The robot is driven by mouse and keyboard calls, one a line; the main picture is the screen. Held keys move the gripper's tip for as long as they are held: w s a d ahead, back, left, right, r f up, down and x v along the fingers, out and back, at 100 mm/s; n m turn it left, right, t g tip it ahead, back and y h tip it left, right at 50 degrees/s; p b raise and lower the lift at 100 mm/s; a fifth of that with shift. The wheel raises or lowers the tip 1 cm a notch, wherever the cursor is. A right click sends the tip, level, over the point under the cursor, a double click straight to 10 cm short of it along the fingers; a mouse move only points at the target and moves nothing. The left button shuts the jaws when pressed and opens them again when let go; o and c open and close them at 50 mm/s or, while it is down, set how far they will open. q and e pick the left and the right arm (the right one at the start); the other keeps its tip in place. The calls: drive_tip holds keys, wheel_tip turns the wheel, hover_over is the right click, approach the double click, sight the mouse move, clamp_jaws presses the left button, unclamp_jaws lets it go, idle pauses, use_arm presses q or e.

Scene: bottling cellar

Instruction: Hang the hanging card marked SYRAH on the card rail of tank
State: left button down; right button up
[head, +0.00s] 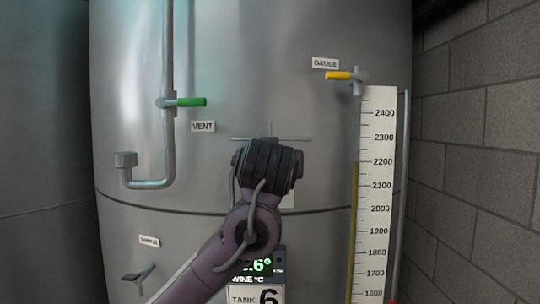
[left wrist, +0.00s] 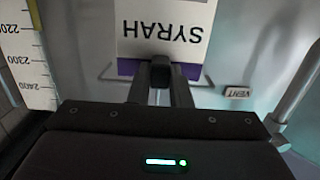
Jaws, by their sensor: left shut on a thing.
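The SYRAH card (left wrist: 165,12) is white with a purple band and shows upside down in the left wrist view. My left gripper (left wrist: 160,68) is shut on the banded edge of the card. In the head view my left gripper (head: 268,152) is in front of the tank, just below the thin card rail (head: 296,139), and hides most of the card. The rail ends (left wrist: 206,82) show on both sides of the card in the wrist view. I cannot tell whether the card touches or hangs on the rail. My right gripper is not in view.
The steel tank (head: 330,185) carries a TANK 6 plate (head: 242,299) and a lit display (head: 262,266). A green-handled vent valve (head: 190,102) and pipe stand left, and a yellow gauge valve (head: 338,75) and level scale (head: 378,190) right. A block wall (head: 480,140) is at far right.

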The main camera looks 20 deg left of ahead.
use_arm(q)
drive_tip(key=shift+r+p+x, duration=0.15)
drive_tip(key=shift+p+x, duration=0.5)
drive_tip(key=shift+x, duration=0.2)
drive_tip(key=shift+r+p+x, duration=0.15)
drive_tip(key=shift+p+x, duration=0.45)
drive_tip(key=shift+x, duration=0.25)
drive_tip(key=shift+s+f+b, duration=0.1)
drive_tip(key=shift+f+b, duration=1.35)
drive_tip(key=shift+f, duration=0.15)
drive_tip(key=c, duration=1.3)
unclamp_jaws()
drive_tip(key=shift+o, duration=0.2)
